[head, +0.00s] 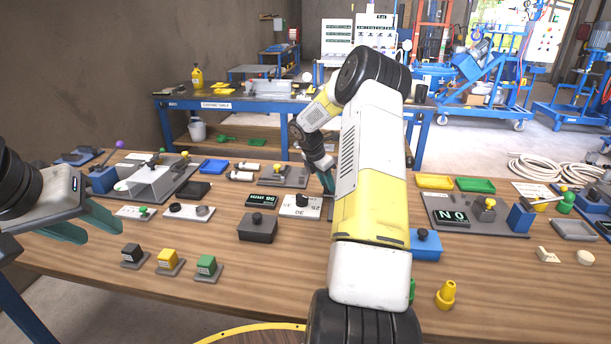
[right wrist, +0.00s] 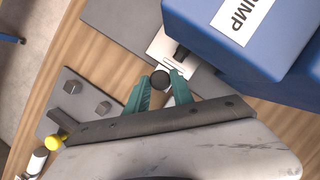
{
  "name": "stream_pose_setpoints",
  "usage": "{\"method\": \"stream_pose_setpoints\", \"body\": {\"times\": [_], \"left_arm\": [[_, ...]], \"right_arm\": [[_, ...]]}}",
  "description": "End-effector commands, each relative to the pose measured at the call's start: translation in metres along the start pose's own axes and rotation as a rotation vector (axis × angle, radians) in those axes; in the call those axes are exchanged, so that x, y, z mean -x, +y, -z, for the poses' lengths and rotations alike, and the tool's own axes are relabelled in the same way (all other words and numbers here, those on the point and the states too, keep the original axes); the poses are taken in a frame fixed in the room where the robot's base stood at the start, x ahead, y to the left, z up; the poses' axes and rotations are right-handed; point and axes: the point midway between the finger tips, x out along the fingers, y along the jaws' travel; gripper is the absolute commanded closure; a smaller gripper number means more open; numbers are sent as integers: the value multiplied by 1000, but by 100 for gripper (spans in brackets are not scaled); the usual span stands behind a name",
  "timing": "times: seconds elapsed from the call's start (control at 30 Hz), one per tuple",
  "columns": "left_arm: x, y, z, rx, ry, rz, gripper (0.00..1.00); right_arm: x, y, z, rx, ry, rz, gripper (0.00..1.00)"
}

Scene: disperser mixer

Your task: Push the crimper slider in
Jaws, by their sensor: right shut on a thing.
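In the right wrist view, a blue box (right wrist: 255,45) with a white label ending in "IMP" stands at the upper right. A pale slider plate (right wrist: 170,50) sticks out from beside it and bears a round black knob (right wrist: 160,79). My right gripper (right wrist: 161,82) has its teal fingers on either side of this knob and is shut on it. In the head view my right gripper (head: 328,183) is low over the table's far side, and my own arm hides much of what lies around it. My left gripper (head: 88,222) is open and empty over the table's left side.
A grey plate with bolts (right wrist: 80,100) and a yellow knob (right wrist: 54,142) lie beside the right gripper. The front middle is clear.

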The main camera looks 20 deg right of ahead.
Motion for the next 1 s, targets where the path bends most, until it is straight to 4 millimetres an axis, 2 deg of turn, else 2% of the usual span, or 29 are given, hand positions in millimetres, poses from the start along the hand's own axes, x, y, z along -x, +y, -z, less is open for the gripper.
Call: {"method": "stream_pose_setpoints", "body": {"times": [0.23,0.27,0.33,0.37,0.73,1.0], "left_arm": [[0,0,0,0,0,0,60],[0,0,0,0,0,0,60],[0,0,0,0,0,0,60],[0,0,0,0,0,0,60],[0,0,0,0,0,0,60],[0,0,0,0,0,0,60]], "right_arm": [[1,-2,4,1,6,9,100],[0,-2,4,1,7,9,66],[0,-2,4,1,6,9,52],[0,-2,4,1,6,9,50],[6,-1,2,1,3,6,50],[49,-1,2,1,2,5,50]]}}
